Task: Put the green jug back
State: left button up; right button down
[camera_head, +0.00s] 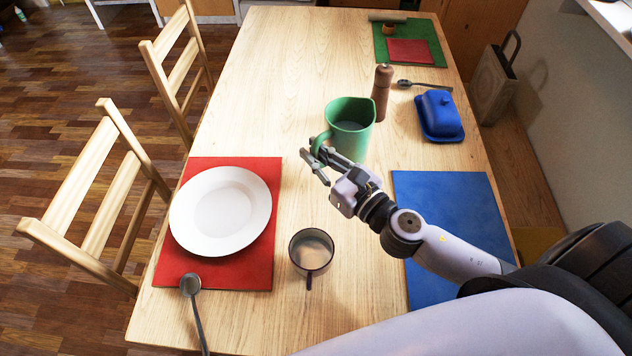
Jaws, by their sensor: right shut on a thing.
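The green jug (350,128) is upright near the middle of the wooden table (262,105), with its handle toward the lower left. My right gripper (316,163) is at the jug's handle and shut on it, with its arm coming in from the lower right. I cannot tell whether the jug's base touches the table or is slightly raised, as the gripper partly hides it. My left gripper is not in view.
A pepper mill (382,92) stands close behind the jug. A blue butter dish (438,115) is to the right. A blue mat (455,215) lies under my arm. A mug (311,250) and a white plate (220,205) on a red mat (262,272) are nearer. The table's far left is clear.

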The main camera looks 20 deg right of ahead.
notch_tip(320, 180, down, 3)
jog(key=shift+r+b, duration=0.1)
jog(key=shift+b, duration=0.4)
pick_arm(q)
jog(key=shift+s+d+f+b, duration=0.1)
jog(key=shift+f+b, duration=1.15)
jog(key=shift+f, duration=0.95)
pick_arm(e)
jog(key=shift+f, duration=2.15)
jog(key=shift+f, duration=0.15)
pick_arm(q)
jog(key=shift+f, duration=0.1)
pick_arm(e)
jog(key=c, duration=1.6)
grip_release()
jog(key=shift+f, duration=0.1)
jog(key=shift+c, duration=0.2)
